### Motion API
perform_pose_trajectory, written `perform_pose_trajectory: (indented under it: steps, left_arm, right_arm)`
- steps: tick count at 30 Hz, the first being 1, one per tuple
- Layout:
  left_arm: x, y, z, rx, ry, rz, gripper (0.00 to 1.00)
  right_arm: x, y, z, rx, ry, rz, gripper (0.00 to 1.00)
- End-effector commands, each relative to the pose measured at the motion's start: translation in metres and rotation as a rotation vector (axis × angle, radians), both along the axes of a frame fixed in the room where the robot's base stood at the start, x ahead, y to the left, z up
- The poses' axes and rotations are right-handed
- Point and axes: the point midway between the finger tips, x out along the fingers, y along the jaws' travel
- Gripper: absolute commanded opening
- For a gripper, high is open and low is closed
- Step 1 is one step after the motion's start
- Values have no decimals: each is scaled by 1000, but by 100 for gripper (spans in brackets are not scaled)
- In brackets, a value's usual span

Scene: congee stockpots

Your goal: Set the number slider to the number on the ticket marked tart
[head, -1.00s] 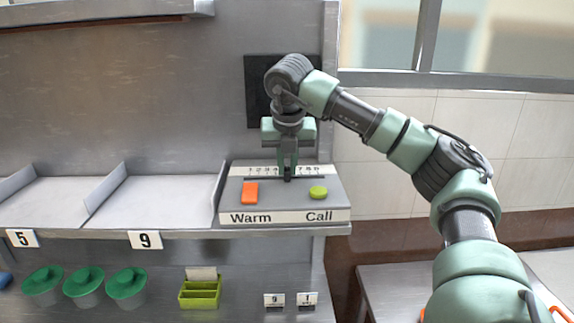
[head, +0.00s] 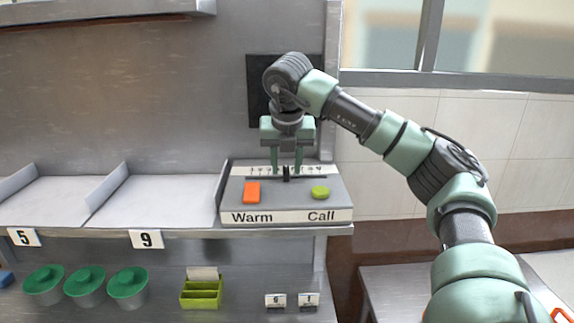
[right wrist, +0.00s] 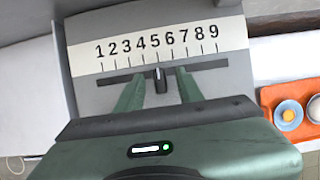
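The number slider's dark knob (head: 286,173) sits in a slot on the grey panel (head: 270,187). In the right wrist view the knob (right wrist: 160,80) stands under the 5 on the white 1 to 9 scale (right wrist: 220,37). My right gripper (head: 286,168) points down at the slot, its fingers open on either side of the knob and apart from it. In the right wrist view the gripper (right wrist: 159,76) is empty. My left gripper is out of view.
The panel bears an orange Warm button (head: 252,192) and a yellow-green Call button (head: 320,192). Several green-lidded pots (head: 128,284) and a lime caddy (head: 201,294) stand below. An orange tray (right wrist: 268,97) shows at right in the wrist view.

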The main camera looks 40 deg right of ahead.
Motion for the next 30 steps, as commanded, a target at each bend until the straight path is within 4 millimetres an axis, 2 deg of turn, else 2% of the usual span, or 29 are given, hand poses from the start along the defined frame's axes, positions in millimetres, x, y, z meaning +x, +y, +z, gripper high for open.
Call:
perform_pose_trajectory:
  steps: [11,19,21,25,30]
  left_arm:
    - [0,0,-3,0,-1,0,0]
    - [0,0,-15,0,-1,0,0]
    - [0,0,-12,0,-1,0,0]
    - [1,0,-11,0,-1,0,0]
    - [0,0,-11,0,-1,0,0]
  right_arm:
    - [-2,2,5,1,1,0,36]
    - [-14,13,46,1,-3,1,36]
    - [-18,15,58,0,-2,-1,36]
    - [-22,18,69,1,-1,0,36]
    - [-23,19,72,1,2,0,36]
